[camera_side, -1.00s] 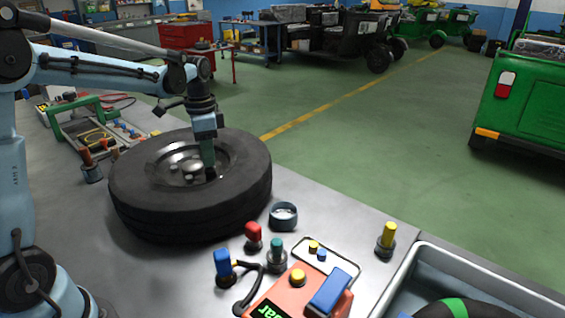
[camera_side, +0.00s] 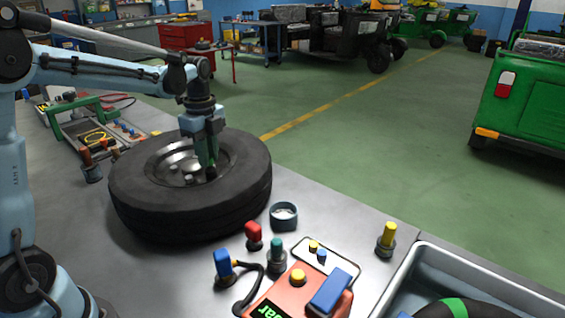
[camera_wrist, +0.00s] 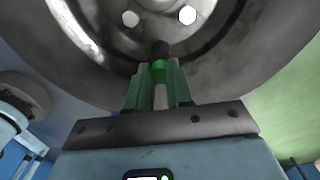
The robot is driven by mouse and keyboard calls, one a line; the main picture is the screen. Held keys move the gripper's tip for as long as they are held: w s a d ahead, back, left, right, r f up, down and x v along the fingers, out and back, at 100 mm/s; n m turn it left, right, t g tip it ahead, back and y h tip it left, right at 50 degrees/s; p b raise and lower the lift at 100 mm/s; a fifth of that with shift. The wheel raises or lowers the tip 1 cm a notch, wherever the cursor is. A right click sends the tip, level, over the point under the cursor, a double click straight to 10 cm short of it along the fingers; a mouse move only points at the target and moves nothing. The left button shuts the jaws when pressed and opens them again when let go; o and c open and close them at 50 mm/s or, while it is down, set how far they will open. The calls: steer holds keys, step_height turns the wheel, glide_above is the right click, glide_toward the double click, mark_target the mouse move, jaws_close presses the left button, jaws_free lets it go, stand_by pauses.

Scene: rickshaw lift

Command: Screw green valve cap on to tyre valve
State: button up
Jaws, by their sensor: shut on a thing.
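The tyre (camera_side: 190,218) lies flat on the metal bench with its silver wheel rim (camera_side: 172,160) facing up. My gripper (camera_side: 211,166) points down inside the rim, at its right side. In the wrist view, my gripper's green fingers (camera_wrist: 159,78) are shut on the small green valve cap (camera_wrist: 158,69). The cap is in line with the dark tyre valve (camera_wrist: 159,48) and appears to meet its end. I cannot tell whether any thread is engaged. In the side view the fingers hide the cap.
A dark round cup (camera_side: 284,216) stands just right of the tyre. Red (camera_side: 253,234), blue (camera_side: 223,264) and teal (camera_side: 277,250) knobs stand in front, beside an orange box (camera_side: 290,290). A grey tray (camera_side: 470,268) is at the right. A tool tray (camera_side: 92,132) lies behind left.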

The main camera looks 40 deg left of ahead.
steer(key=o, duration=0.6)
steer(key=shift+c, duration=0.2)
steer(key=n, duration=0.4)
steer(key=shift+n, duration=0.4)
steer(key=n, duration=0.4)
steer(key=shift+n, duration=0.4)
steer(key=n, duration=0.4)
steer(key=shift+n, duration=0.4)
steer(key=n, duration=0.3)
steer(key=shift+n, duration=0.4)
